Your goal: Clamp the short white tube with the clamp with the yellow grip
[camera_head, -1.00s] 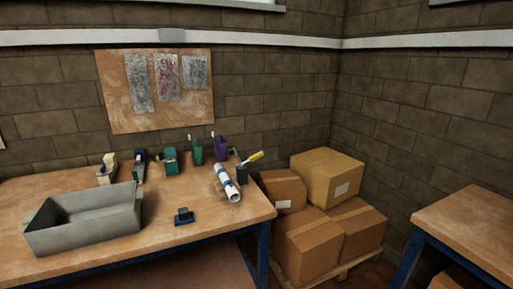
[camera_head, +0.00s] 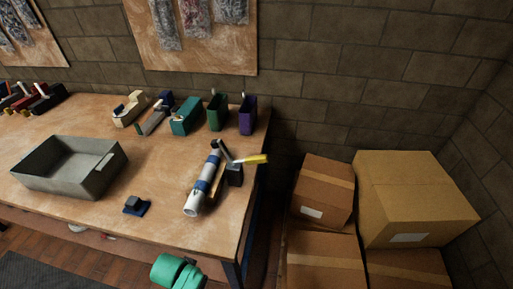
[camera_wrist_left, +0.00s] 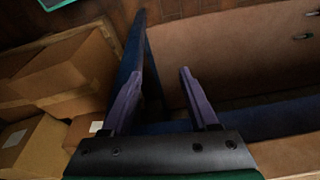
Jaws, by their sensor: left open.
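The white tube (camera_head: 192,206) with blue bands lies slanted near the workbench's right end, its open end toward me. The clamp with the yellow grip (camera_head: 256,159) stands beside the tube's far right side. Its dark body (camera_head: 235,174) rests on the bench and a metal arm reaches left near the tube's far end; I cannot tell whether it touches the tube. My left gripper (camera_wrist_left: 158,88) is open and empty in the left wrist view, with purple fingers, facing the floor and bench frame. A green part of my arm shows at the bottom of the head view. My right gripper is not in view.
A grey metal tray (camera_head: 40,187) stands at the left of the bench (camera_head: 165,225). A small dark blue block (camera_head: 136,206) lies between tray and tube. Several coloured holders, such as a purple one (camera_head: 248,115), line the back. Cardboard boxes (camera_head: 405,195) are stacked right of the bench.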

